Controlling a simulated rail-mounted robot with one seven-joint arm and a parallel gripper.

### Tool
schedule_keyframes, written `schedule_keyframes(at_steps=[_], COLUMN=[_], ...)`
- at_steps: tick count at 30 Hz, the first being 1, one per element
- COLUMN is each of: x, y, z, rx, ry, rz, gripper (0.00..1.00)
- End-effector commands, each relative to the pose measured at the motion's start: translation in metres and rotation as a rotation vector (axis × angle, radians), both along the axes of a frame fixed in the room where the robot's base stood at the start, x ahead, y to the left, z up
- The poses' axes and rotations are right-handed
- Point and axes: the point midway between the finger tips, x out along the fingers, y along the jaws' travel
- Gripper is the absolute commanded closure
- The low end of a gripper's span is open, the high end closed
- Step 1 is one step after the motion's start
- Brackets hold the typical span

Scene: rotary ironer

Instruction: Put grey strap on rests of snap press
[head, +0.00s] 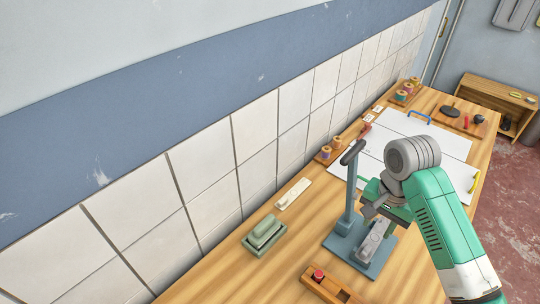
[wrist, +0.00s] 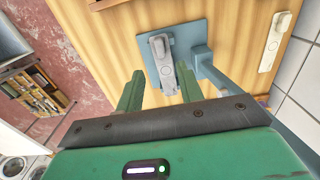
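The snap press stands on the wooden table, with a blue-grey base plate (head: 338,244), an upright column and a dark-tipped lever. The base plate also shows in the wrist view (wrist: 200,30). A long light-grey piece with a rounded end (head: 372,243) lies over the plate; it also shows in the wrist view (wrist: 160,46). I cannot tell whether it is the grey strap or part of the press. Nothing is clearly held. In the head view my arm partly hides the press.
An off-white strip (head: 293,194) lies near the tiled wall. White boards (head: 430,133) and spools (head: 407,89) lie farther back.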

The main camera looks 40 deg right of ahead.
Motion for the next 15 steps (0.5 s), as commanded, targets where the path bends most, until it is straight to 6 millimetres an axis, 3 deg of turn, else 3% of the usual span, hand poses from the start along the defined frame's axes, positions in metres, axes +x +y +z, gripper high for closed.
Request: schedule_keyframes(at_steps=[5, 8, 11, 12, 14, 15], x=[0.009, 0.061, 0.142, 0.170, 0.203, 0.219], y=[0.006, 0.041, 0.115, 0.149, 0.202, 0.239], z=[0.002, 0.016, 0.054, 0.075, 0.112, 0.140], rx=[-0.008, -0.063, -0.170, -0.224, -0.309, -0.372], ry=[-0.019, -0.143, -0.389, -0.501, -0.679, -0.801], rz=[0.023, 0.164, 0.403, 0.499, 0.628, 0.709], gripper=[0.63, 0.63, 0.63, 0.63, 0.63, 0.63])
